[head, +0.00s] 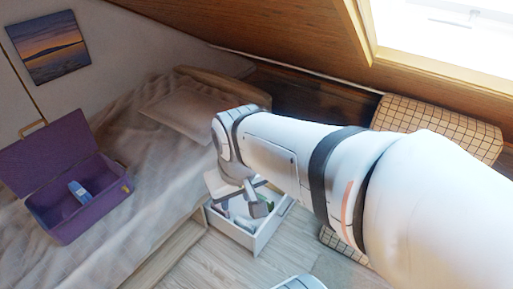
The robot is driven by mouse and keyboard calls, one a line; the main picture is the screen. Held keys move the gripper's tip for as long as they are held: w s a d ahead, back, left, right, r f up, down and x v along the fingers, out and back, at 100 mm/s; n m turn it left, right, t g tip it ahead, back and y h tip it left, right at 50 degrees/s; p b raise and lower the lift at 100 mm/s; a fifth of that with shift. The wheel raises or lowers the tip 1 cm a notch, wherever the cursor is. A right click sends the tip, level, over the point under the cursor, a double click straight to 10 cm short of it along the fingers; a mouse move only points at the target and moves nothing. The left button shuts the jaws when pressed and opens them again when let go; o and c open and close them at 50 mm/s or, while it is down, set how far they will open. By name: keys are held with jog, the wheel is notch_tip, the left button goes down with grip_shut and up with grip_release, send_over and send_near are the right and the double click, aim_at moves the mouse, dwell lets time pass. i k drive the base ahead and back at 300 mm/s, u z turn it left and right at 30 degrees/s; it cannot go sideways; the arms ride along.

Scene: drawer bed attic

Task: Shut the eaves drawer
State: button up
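A white drawer (268,235) stands pulled out at the side of the bed, low over the floor. Several small things lie inside it, one of them green. I see no other open drawer, so I take this one as the eaves drawer. My arm reaches across the picture from the right and covers the drawer's far part. My gripper (257,204) points down over the drawer. Whether it touches the drawer, and whether its fingers are apart, I cannot tell. The drawer's handle is not visible.
The bed (160,225) fills the left side, with an open purple case (88,215) on it holding a blue and white item. A checkered cushioned piece (435,120) stands at the back right under the sloped ceiling. The wooden floor (210,265) before the drawer is clear.

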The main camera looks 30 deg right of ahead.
aim_at(265, 227)
jog(key=z, duration=1.1)
jog(key=k, duration=1.15)
jog(key=u, duration=0.55)
jog(key=i, duration=1.65)
jog(key=z, duration=0.4)
